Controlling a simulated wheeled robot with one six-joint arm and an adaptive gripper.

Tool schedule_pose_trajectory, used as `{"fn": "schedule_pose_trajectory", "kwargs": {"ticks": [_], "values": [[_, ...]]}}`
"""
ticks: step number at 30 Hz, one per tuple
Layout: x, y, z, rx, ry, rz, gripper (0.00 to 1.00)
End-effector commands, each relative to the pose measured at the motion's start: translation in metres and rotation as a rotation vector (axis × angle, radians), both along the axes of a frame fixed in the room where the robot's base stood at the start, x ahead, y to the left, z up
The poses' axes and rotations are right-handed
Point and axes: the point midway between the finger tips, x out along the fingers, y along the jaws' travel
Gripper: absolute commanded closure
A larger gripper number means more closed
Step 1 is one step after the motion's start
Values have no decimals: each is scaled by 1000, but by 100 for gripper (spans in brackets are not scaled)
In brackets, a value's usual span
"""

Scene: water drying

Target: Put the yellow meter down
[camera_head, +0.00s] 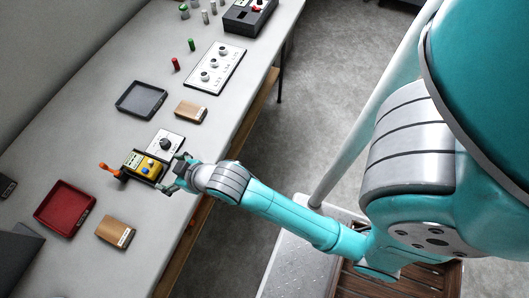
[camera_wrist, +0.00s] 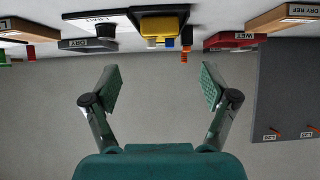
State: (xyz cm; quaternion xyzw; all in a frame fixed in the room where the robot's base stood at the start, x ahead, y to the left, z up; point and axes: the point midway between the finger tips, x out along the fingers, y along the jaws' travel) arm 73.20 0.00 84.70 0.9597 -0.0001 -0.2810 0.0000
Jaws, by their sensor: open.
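The yellow meter (camera_head: 148,167) sits in a dark cradle on the grey bench, beside a white dial plate (camera_head: 165,144). In the wrist view the yellow meter (camera_wrist: 160,26) shows at the top, beyond the fingertips. My gripper (camera_head: 172,177) is at the bench's front side, close to the meter. In the wrist view my gripper (camera_wrist: 158,88) has its two fingers spread wide with nothing between them. The meter is apart from the fingers there. The meter's underside is hidden.
A red tray (camera_head: 65,208) labelled WET and a dark tray (camera_head: 141,99) labelled DRY lie on the bench. Wooden blocks (camera_head: 115,232) (camera_head: 191,111) lie near the front edge. An orange probe (camera_head: 109,170) stands left of the meter. A white plate with dials (camera_head: 215,67) lies farther back.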

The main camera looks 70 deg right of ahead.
Motion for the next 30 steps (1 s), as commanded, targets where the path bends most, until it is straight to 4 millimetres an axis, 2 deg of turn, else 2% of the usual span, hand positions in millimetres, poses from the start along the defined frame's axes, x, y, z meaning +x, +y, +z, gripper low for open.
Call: {"fn": "schedule_pose_trajectory", "kwargs": {"ticks": [1, 6, 13, 19, 24, 30], "values": [[-17, 0, -9, 0, -3, 0, 15], [-66, 0, -25, 0, -51, 0, 15], [-137, 0, -30, 0, -116, 0, 15], [-198, 0, -20, 0, -173, 0, 15], [-248, 0, -1, 0, -222, 0, 15], [-290, 0, 25, 0, -272, 0, 15]]}}
